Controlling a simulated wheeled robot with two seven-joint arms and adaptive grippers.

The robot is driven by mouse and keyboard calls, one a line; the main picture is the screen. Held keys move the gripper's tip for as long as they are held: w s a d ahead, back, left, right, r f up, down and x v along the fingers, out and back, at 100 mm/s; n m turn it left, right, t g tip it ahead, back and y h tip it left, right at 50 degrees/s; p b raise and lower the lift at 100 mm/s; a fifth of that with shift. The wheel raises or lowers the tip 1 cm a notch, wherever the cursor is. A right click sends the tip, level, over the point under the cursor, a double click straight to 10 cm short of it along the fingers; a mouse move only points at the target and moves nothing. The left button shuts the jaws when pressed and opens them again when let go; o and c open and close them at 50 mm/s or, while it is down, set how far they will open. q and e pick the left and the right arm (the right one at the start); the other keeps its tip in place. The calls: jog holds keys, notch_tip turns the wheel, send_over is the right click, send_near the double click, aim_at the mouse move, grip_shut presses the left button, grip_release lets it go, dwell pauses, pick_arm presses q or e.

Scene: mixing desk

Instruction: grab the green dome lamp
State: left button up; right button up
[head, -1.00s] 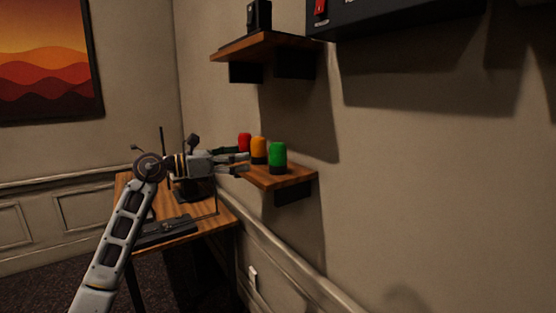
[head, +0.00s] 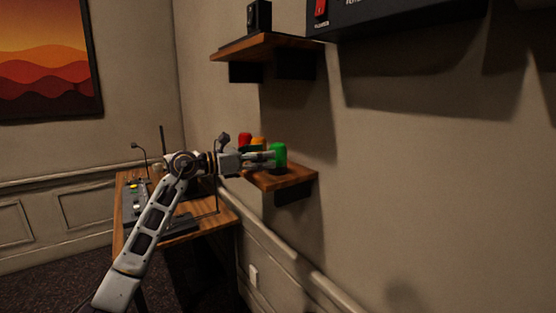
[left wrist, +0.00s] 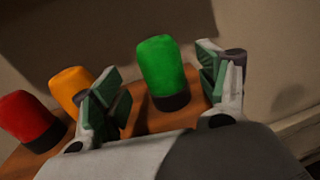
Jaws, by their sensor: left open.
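The green dome lamp (head: 280,153) stands upright on the lower wooden shelf, the nearest of three lamps in the head view. In the left wrist view the green lamp (left wrist: 161,70), with its dark base, stands between the two fingers. My left gripper (head: 268,158) is open, its fingertips beside the lamp and partly over its lower part in the head view. The left wrist view shows its fingers (left wrist: 160,95) spread with green pads, apart from the lamp. My right gripper is not in view.
An orange lamp (left wrist: 72,87) stands just outside one finger, with a red lamp (left wrist: 30,118) beyond. The lower shelf (head: 290,178) juts from the wall. A desk (head: 228,215) with a mixer is below, an upper shelf (head: 262,45) above.

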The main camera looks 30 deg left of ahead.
aim_at(278, 154)
pick_arm(q)
jog(key=shift+w+d, duration=0.25)
jog(key=shift+w, duration=0.05)
jog(key=shift+p+x, duration=0.35)
jog(key=shift+x, duration=0.75)
jog(key=shift+w+d, duration=0.2)
jog(key=shift+w, duration=0.1)
jog(key=shift+w+d, duration=0.3)
jog(key=shift+w, duration=0.15)
jog(key=shift+w+d, duration=0.1)
jog(key=shift+w, duration=0.05)
jog(key=c, duration=1.3)
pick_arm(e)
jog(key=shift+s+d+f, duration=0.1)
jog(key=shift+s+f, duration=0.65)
